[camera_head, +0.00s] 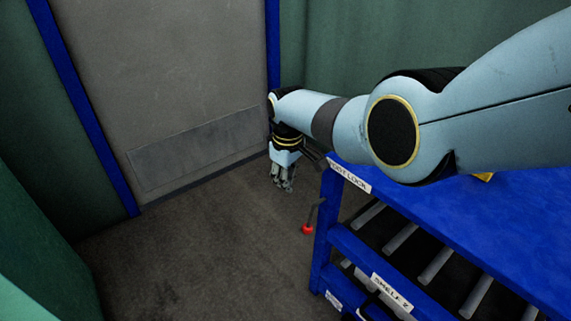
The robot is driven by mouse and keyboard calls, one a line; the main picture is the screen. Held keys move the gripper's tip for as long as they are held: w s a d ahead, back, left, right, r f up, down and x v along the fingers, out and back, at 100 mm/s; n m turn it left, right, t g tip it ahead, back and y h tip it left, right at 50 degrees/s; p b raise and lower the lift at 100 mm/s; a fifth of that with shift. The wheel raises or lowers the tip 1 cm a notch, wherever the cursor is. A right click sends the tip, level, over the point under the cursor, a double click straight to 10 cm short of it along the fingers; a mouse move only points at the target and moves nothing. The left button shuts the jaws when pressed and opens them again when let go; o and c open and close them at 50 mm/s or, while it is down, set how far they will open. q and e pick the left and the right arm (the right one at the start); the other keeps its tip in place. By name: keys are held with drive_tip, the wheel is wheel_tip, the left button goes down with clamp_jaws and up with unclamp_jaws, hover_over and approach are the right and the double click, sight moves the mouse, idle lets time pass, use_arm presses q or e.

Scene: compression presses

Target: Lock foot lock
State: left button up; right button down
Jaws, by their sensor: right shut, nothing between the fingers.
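The foot lock is a dark lever with a red end (307,229), low beside the near left leg of a blue shelf unit (480,215). A white label reading roughly "foot lock" (349,177) is on the unit's top left corner. My right gripper (284,186) hangs pointing down, left of that corner. In the picture it is above and slightly left of the red end, apart from it. Its fingers are shut and empty. My right arm comes in from the right and covers part of the blue top. My left gripper is not in view.
The unit has a roller shelf (436,264) with a "Shelf 2" label (392,292). A grey door (170,80) in a blue frame stands behind, between green walls (345,45). The dark floor (190,245) left of the unit is clear.

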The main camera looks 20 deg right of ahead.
drive_tip(key=shift+w+r+p, duration=0.1)
drive_tip(key=shift+r+p, duration=0.25)
drive_tip(key=shift+r, duration=0.9)
